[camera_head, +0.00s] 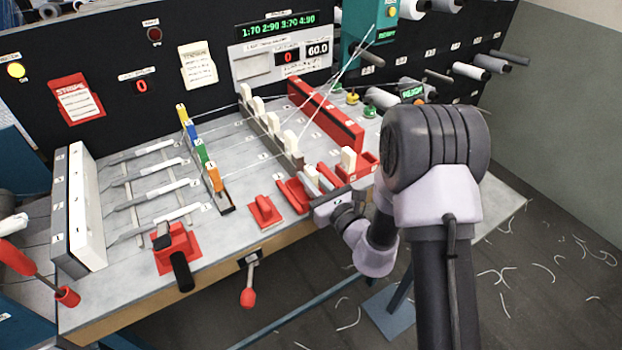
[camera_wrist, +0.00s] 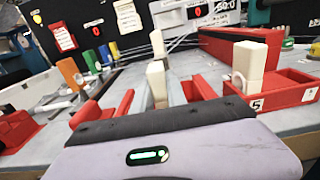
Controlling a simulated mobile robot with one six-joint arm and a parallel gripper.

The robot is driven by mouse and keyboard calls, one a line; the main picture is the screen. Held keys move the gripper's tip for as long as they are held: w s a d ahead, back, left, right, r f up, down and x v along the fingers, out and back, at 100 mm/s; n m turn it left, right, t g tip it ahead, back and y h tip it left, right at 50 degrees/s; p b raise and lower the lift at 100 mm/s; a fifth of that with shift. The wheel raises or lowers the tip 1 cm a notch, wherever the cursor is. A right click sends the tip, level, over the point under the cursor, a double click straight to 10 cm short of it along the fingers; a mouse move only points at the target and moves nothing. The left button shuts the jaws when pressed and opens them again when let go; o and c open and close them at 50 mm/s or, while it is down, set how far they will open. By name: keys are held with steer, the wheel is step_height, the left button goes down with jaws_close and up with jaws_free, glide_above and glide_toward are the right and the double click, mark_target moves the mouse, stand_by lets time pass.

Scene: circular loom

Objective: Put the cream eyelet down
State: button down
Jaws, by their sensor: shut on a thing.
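My gripper (camera_head: 305,180) reaches over the table's front right part, toward the near end of the dark rail (camera_head: 268,130). In the wrist view its two grey fingers (camera_wrist: 161,92) are shut on a cream eyelet (camera_wrist: 157,82), which stands upright between their tips. In the head view this seems to be the nearest cream eyelet (camera_head: 290,140) of the row at the rail. Whether its foot touches the rail is hidden. Another cream eyelet (camera_wrist: 248,66) stands upright in the red tray (camera_wrist: 295,92) marked 5, to the right of my gripper.
A long red block (camera_head: 325,115) runs behind the rail. Pale threads (camera_head: 330,90) slope down to the rail from the green unit. Coloured blocks (camera_head: 200,153), a red square piece (camera_head: 264,210) and a black-handled red clamp (camera_head: 178,252) stand left of my gripper.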

steer(key=c, duration=1.3)
jaws_free()
steer(key=shift+c, duration=0.2)
